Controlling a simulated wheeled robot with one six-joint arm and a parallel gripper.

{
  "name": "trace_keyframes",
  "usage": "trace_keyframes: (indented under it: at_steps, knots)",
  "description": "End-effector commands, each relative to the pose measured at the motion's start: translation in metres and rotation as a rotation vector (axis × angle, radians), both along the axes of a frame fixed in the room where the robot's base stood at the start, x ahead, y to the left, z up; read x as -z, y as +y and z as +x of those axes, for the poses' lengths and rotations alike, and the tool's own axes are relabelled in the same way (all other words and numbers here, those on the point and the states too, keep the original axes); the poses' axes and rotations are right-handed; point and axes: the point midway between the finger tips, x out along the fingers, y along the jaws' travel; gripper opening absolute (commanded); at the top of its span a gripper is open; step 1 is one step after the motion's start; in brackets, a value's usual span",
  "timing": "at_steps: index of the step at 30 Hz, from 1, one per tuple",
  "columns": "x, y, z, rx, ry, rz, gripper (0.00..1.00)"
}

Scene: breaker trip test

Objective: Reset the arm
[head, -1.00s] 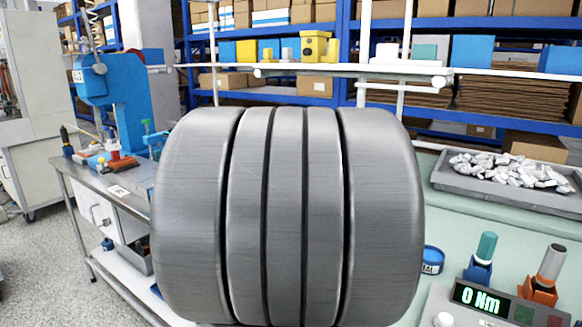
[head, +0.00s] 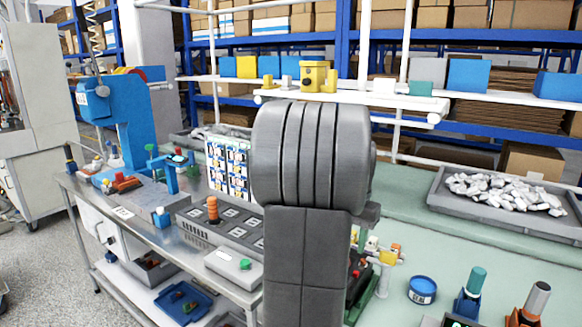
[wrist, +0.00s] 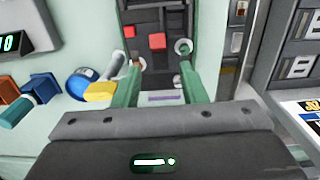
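My gripper (wrist: 160,75) shows in the wrist view with its two green fingers spread apart. It is open, and I see nothing held between the fingers. A dark panel (wrist: 170,60) with two red squares lies beyond and between the fingertips; I cannot tell whether they touch it. Round pale parts sit close by each fingertip. In the head view my arm stands upright in the middle of the picture, folded, and hides most of the fixture behind it. My gripper cannot be made out there. Part of the dark fixture (head: 358,280) shows just right of my arm.
A blue tin (head: 422,290), a teal-handled tool (head: 472,290) and a grey-ended tool (head: 530,303) stand at right. A grey tray (head: 470,222) of white parts lies behind. The metal bench (head: 140,232) at left carries a control panel and a blue press. Green bench top shows between.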

Motion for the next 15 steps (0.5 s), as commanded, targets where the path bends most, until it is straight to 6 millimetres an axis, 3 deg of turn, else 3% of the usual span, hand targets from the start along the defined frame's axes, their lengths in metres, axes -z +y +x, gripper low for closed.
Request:
trace_keyframes:
  at_steps: [3, 15]
  knots:
    - [-0.028, 0.0, 0.001, -0.001, -0.009, -0.003, 0.38]
    - [-0.102, 0.0, 0.001, -0.001, -0.009, -0.003, 0.38]
